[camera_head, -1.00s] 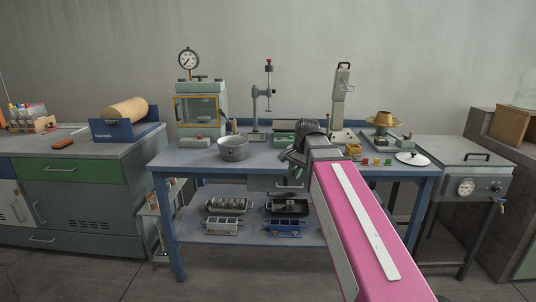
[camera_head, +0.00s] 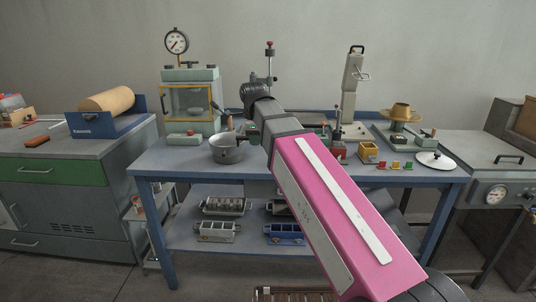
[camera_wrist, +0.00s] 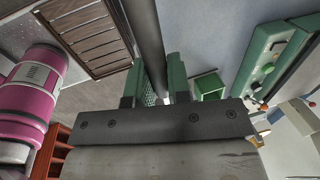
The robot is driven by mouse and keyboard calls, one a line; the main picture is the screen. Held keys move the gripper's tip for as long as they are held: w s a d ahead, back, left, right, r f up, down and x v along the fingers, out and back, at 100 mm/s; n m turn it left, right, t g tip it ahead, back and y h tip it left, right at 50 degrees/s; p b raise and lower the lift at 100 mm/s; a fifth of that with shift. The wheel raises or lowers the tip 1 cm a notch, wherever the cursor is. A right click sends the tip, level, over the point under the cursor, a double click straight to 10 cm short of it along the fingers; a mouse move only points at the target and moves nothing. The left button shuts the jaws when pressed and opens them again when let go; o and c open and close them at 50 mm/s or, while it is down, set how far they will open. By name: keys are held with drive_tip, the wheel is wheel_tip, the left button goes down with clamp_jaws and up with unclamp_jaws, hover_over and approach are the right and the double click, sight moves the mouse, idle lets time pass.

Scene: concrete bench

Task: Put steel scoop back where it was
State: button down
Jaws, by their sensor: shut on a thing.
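In the wrist view my gripper (camera_wrist: 162,88) has its two green fingers closed on a long dark grey bar. I take this bar to be part of the steel scoop (camera_wrist: 148,35); it runs up out of the top of the picture, and its scoop end does not show. In the head view my dark wrist is raised above the bench, a little right of the metal pot. No empty resting place for the scoop can be made out clearly.
The blue bench (camera_head: 185,158) bears a grey metal pot (camera_head: 227,150), a glass-fronted press (camera_head: 187,100), a yellow box (camera_head: 370,152), a brass pan (camera_head: 400,113) and a white lid (camera_head: 436,160). Metal moulds stand on its lower shelf. Bare top shows left of the pot.

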hover_over(266, 158)
drive_tip(key=s, duration=0.1)
drive_tip(key=x, duration=0.2)
drive_tip(key=s+x, duration=0.1)
drive_tip(key=x, duration=0.2)
drive_tip(key=shift+f, duration=0.4)
drive_tip(key=shift+s+x, duration=0.2)
drive_tip(key=shift+x, duration=0.8)
drive_tip(key=shift+s+x, duration=0.2)
drive_tip(key=shift+x, duration=0.75)
drive_tip(key=shift+f, duration=0.15)
drive_tip(key=c, duration=1.5)
unclamp_jaws()
drive_tip(key=shift+s+f, duration=0.1)
drive_tip(key=o, duration=0.4)
drive_tip(key=shift+o, duration=0.2)
drive_tip(key=v, duration=1.2)
